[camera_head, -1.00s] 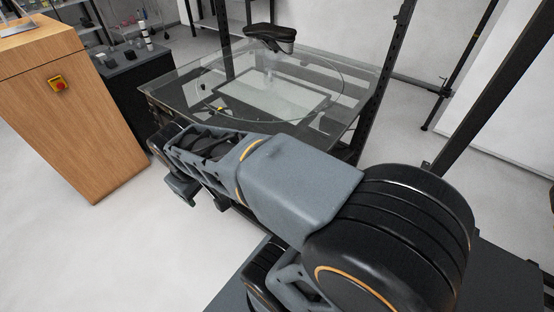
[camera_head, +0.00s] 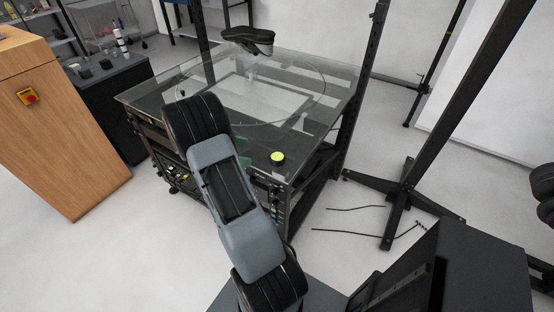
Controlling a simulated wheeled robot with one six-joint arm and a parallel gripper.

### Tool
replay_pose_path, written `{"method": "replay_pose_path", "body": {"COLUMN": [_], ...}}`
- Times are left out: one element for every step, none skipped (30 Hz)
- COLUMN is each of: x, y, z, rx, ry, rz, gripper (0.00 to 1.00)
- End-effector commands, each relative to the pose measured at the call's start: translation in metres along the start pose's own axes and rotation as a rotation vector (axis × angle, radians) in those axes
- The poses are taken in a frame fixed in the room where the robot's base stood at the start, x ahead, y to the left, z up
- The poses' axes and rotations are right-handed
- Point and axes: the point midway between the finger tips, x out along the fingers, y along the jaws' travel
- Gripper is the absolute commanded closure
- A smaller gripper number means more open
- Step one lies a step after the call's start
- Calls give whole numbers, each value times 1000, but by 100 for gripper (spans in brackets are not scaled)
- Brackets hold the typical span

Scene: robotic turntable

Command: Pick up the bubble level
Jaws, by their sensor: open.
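The bubble level (camera_head: 278,157) looks like a small round yellow-green disc with a dark rim. It lies on the near right part of the glass-topped table (camera_head: 310,140), close to the front edge. My arm rises from the bottom of the picture to the left of the bubble level, with a clear gap between them. My gripper is not visible; the black joint at the top of my arm covers the near left part of the glass.
A wooden cabinet with a red button (camera_head: 30,97) stands at left beside a black counter (camera_head: 110,95). A black stand (camera_head: 400,190) and loose cables (camera_head: 365,232) are on the floor at right.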

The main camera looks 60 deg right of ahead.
Motion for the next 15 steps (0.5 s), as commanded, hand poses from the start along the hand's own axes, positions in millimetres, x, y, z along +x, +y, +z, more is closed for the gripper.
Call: {"method": "replay_pose_path", "body": {"x": [11, 16, 24, 29, 34, 40, 44, 48, 53, 56, 59, 61, 63, 64, 66], "y": [-1, 0, 0, 0, -1, -1, 0, 0, 0, 0, 0, 0, 0, 0, 0], "z": [1, 1, 1, 1, 1, 1, 1, 1, 1, 0, 0, 0, 0, 0, 0], "rx": [-3, -3, -3, -3, -3, -2, -1, -1, -1, -1, -1, -1, -1, -1, 0], "ry": [-2, -2, -2, -1, -2, 0, 0, 0, 0, 0, 1, 1, 1, 1, 1], "rz": [-5, -5, -5, -4, -4, -4, -3, -2, -3, -3, -2, -1, 0, 0, 0], "gripper": [9, 9, 9, 9, 9, 9, 9, 9, 9, 9, 9, 9, 9, 9, 9]}}
